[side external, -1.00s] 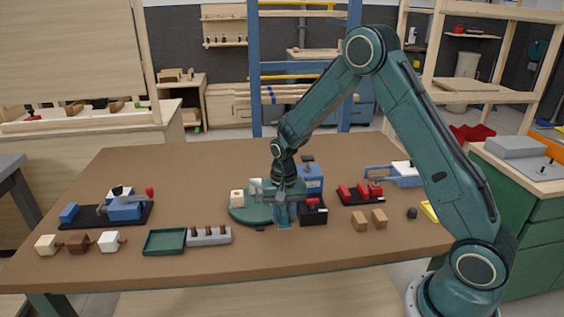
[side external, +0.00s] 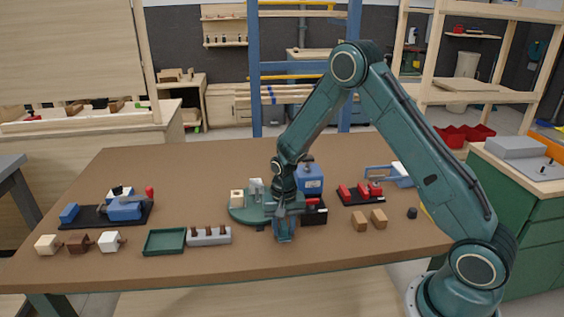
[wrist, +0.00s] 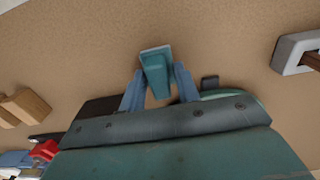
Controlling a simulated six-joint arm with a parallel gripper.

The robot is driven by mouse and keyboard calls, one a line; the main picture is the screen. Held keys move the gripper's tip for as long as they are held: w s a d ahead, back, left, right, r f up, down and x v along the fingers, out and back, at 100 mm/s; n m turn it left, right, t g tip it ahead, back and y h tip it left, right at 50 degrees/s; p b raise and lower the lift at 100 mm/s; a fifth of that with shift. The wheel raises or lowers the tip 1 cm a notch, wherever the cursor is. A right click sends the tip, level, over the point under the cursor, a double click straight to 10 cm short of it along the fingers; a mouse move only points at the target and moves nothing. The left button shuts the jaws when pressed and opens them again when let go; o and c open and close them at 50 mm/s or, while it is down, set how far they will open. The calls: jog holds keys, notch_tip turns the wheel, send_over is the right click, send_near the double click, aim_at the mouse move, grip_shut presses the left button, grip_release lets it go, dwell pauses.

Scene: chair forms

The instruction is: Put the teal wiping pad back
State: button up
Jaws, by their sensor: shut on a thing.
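The teal wiping pad (wrist: 156,70) is between the two blue fingers of my gripper (wrist: 160,85) in the wrist view. The fingers are shut on it from both sides. In the side external view the pad (side external: 285,238) shows small and partly covered at the tip of my gripper (side external: 284,225), in front of the round green base. I cannot tell whether the pad touches the tabletop.
The round green base (side external: 240,213) with pale blocks and a blue machine (side external: 309,178) stand behind my gripper. A grey peg block (side external: 209,236) and green tray (side external: 165,242) lie to the left. Two wooden blocks (side external: 369,220) lie right. The brown tabletop (side external: 330,245) is clear in front.

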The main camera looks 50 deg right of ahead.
aim_at(284, 224)
jog(key=shift+f, duration=0.15)
jog(key=o, duration=0.9)
notch_tip(284, 224, up, 12)
jog(key=shift+r, duration=0.2)
dwell(0.6)
